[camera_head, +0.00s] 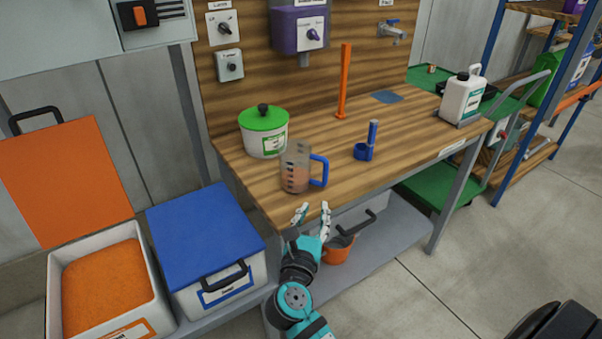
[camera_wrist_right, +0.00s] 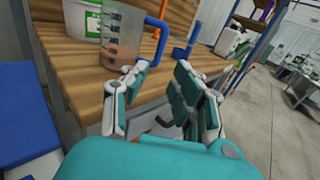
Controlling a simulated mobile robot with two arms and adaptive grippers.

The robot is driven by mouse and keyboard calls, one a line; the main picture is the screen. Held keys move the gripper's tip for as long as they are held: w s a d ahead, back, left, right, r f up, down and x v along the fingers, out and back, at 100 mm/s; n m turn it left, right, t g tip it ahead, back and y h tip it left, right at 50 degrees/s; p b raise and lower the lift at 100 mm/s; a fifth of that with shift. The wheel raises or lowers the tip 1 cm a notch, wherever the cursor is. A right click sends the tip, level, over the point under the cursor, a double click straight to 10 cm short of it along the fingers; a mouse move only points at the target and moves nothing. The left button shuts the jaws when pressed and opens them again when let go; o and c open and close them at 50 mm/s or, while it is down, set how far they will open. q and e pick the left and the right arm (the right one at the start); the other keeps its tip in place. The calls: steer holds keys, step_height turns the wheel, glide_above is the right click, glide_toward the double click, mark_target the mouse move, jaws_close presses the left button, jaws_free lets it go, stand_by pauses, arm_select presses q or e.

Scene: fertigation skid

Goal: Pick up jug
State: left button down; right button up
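The jug (camera_head: 296,170) is a clear measuring jug with a blue handle and dark marks. It stands upright near the front left edge of the wooden bench (camera_head: 400,146), with something brownish showing in its lower part. It also shows in the right wrist view (camera_wrist_right: 121,36), beyond the fingers, with its handle on the right. My right gripper (camera_head: 313,207) is open and empty, just in front of the bench edge and below the jug, apart from it. Its spread fingers also show in the right wrist view (camera_wrist_right: 163,98). My left gripper is in neither view.
A green-lidded white tub (camera_head: 264,132) stands close behind the jug. A blue holder (camera_head: 366,145) stands to its right, and an orange upright (camera_head: 344,82) behind. A white canister (camera_head: 462,97) is at the far right. An orange pot (camera_head: 338,248) sits on the lower shelf.

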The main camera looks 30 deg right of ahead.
glide_toward(325, 174)
steer(key=p+x, duration=0.1)
steer(key=x, duration=0.4)
steer(key=shift+w, duration=0.2)
steer(key=x, duration=0.5)
steer(key=shift+w+d, duration=0.15)
steer(key=shift+d, duration=0.15)
jaws_close()
